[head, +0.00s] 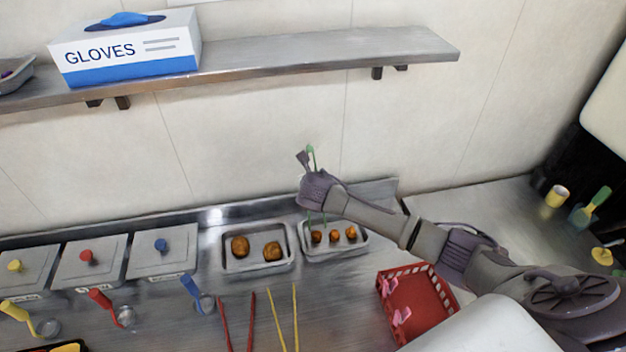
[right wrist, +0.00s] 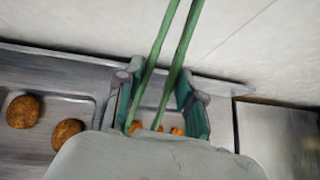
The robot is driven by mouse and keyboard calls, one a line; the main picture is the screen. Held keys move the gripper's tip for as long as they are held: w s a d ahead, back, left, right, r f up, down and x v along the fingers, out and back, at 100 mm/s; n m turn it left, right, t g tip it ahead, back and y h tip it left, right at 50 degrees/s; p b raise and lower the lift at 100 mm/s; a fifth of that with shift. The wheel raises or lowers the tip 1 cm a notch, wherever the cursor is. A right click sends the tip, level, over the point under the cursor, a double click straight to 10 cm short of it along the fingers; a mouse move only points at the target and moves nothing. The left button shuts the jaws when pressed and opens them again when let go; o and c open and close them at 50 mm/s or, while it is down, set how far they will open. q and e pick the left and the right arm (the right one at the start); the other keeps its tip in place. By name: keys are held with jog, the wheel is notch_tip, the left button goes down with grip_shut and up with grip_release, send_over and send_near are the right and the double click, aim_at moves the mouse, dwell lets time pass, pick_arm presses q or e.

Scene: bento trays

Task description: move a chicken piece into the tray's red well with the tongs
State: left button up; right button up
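My right gripper (head: 318,192) is above the right metal pan (head: 362,250), shut on green tongs (head: 311,155). The tongs' legs point down toward small brown fried pieces (head: 334,236), which look like the chicken. In the right wrist view the tongs (right wrist: 178,62) pass between the fingers, and their lower ends and the pieces are partly hidden. Whether the tips touch a piece cannot be told. A dark tray with a yellow part (head: 68,348) is cut off at the bottom left; no red well shows. My left gripper is not in view.
A pan (head: 230,265) with two larger brown pieces is beside it on the left. Red tongs (head: 225,322) and yellow tongs (head: 295,315) lie in front. A red basket (head: 440,300) stands right; lidded containers (head: 160,262) stand left. A shelf (head: 300,55) hangs above.

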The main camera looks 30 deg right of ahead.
dwell(0.4)
jog(key=shift+w+f+b, duration=0.1)
jog(key=shift+f+b, duration=0.5)
jog(key=shift+f, duration=1.05)
notch_tip(320, 180, down, 3)
jog(key=shift+f+b, duration=0.2)
jog(key=shift+b, duration=0.45)
grip_shut()
